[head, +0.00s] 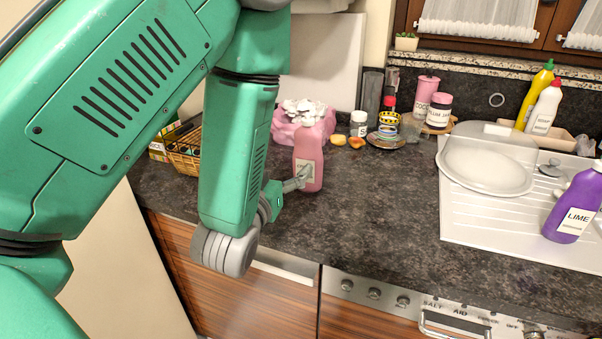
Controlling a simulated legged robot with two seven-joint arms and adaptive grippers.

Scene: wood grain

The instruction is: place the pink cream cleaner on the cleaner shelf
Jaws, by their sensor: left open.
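A pink bottle with a pale label (313,150) stands upright on the dark counter, left of the middle in the head view. My left gripper (297,182) is open at the lower front of this bottle, overlapping its label. Whether the fingers touch the bottle cannot be told. My green left arm comes in from the left and hangs in front of the counter edge. A pale tray (563,144) behind the sink holds a yellow bottle (537,92) and a white bottle (544,107); I cannot tell whether it is the cleaner shelf. My right gripper is not in view.
A purple bottle (573,208) stands on the white drainboard (470,222). The middle counter is clear.

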